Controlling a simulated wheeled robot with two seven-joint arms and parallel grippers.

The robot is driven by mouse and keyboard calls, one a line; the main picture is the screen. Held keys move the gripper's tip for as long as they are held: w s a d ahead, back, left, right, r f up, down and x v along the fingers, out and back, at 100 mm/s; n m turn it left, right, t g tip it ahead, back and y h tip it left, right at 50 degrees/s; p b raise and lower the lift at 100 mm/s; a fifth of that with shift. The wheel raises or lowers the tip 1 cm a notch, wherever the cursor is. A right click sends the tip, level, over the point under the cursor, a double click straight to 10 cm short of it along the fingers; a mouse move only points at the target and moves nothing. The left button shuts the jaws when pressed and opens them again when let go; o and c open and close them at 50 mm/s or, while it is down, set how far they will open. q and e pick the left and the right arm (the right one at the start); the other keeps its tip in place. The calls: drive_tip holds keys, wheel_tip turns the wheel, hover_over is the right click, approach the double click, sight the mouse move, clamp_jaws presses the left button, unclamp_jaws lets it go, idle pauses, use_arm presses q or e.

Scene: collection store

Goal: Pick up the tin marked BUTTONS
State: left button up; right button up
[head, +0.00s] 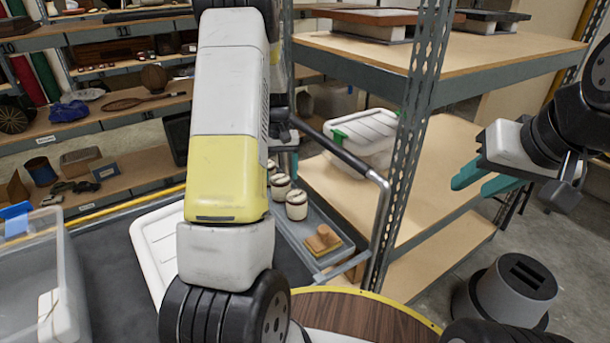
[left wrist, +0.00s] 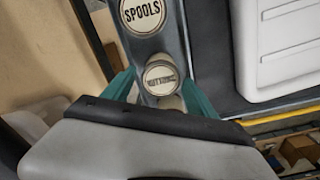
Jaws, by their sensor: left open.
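Several white tins with dark-rimmed round lids stand in a row in a grey tray. In the left wrist view the middle tin (left wrist: 160,77) has a blurred label that looks like BUTTONS. A tin marked SPOOLS (left wrist: 143,14) stands above it in that view, and another tin (left wrist: 173,102) is partly hidden below. The middle tin also shows in the head view (head: 280,187), its label unreadable. My left gripper (left wrist: 158,80) is open, its teal fingers on either side of the BUTTONS tin in the picture; I cannot tell any contact. My right gripper (head: 473,187) is open and empty, far right.
The grey tray (head: 318,246) also holds a small brown block. A metal rail (head: 378,225) and a perforated shelf post (head: 410,150) stand close on the right. A white lidded box (head: 362,135) sits on the shelf behind. A clear bin (head: 75,280) is at left.

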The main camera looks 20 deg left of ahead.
sight(281, 190)
use_arm(q)
drive_tip(key=f, duration=0.7)
drive_tip(key=shift+w+a+f, duration=0.2)
drive_tip(key=shift+f, duration=0.15)
clamp_jaws()
